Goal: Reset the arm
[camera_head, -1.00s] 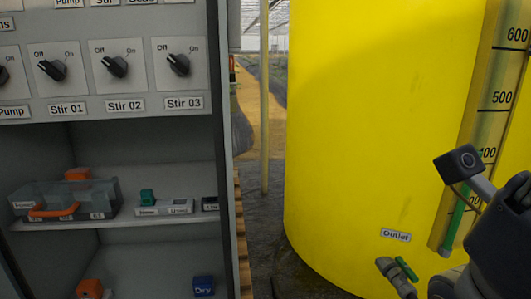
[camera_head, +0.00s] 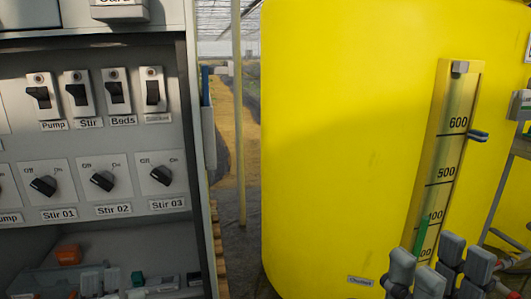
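Parts of my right gripper (camera_head: 438,265) show at the lower right, in front of the yellow tank (camera_head: 340,130). Several dark grey finger pieces stand up from the bottom edge, and the rest is cut off by the frame. I cannot tell whether the fingers are open or shut, and nothing held is visible. The gripper overlaps the lower end of the level gauge (camera_head: 447,165) in the picture. My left gripper is not in view.
A grey control cabinet (camera_head: 100,140) with switches and knobs stands at the left. Its shelf below holds an orange item (camera_head: 68,255) and clear boxes. A narrow gap with a pole (camera_head: 240,120) separates cabinet and tank.

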